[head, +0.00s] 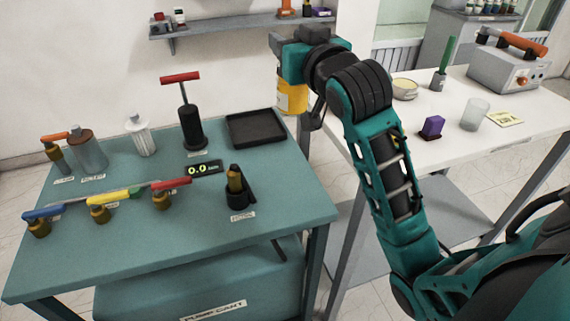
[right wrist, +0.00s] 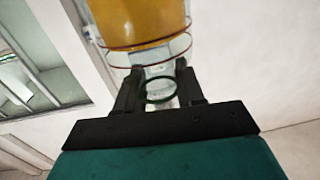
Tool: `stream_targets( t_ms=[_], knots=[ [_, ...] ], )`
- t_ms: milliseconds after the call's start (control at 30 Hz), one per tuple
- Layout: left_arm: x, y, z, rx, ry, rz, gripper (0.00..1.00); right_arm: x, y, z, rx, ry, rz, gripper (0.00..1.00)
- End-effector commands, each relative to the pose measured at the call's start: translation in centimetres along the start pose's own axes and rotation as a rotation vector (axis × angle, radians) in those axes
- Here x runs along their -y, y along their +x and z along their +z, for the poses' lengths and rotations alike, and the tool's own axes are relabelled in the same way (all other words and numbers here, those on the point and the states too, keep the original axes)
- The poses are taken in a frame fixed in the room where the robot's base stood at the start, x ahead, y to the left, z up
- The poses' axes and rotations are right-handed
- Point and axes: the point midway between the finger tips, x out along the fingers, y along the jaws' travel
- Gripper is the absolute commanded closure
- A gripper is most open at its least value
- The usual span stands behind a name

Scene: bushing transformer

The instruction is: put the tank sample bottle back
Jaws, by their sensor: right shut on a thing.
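The tank sample bottle (head: 292,98), a clear vessel with amber liquid, is held up off the surfaces near the gap between the teal cart and the white table. My right gripper (right wrist: 160,88) is shut on its narrow end. The right wrist view shows the amber body (right wrist: 140,22) beyond the fingers, with thin red rings and a dark ring between the fingertips. In the head view, my wrist hides part of the bottle and the fingertips. My left gripper is not in view.
The teal pump cart (head: 250,278) carries coloured-handle valves, a black tray (head: 256,128) and a dark holder (head: 238,194). The white table (head: 450,145) holds a purple block (head: 432,127), a glass (head: 475,114) and a grey device (head: 508,70). A wall shelf (head: 235,25) is behind.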

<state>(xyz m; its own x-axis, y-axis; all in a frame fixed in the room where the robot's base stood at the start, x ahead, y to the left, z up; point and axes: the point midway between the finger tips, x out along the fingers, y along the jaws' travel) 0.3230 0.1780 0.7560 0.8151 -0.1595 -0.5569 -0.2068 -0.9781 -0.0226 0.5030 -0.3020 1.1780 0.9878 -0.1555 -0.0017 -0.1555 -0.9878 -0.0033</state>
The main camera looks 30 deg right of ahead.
Motion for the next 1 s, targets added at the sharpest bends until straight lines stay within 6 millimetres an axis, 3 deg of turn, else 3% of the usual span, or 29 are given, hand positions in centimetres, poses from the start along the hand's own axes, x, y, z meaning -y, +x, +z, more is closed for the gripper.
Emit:
stream_targets(
  t_ms=[500, 767, 1000],
  knots=[
    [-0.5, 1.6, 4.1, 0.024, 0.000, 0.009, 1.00, -0.1, -0.1, 13.2, 0.006, 0.000, 0.001, 1.00],
    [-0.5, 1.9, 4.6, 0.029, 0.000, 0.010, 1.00, -0.1, 0.0, 15.7, 0.001, 0.000, 0.001, 1.00],
    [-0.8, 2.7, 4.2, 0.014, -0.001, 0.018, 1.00, -0.1, -0.1, 19.2, 0.002, 0.000, 0.001, 1.00]
  ],
)
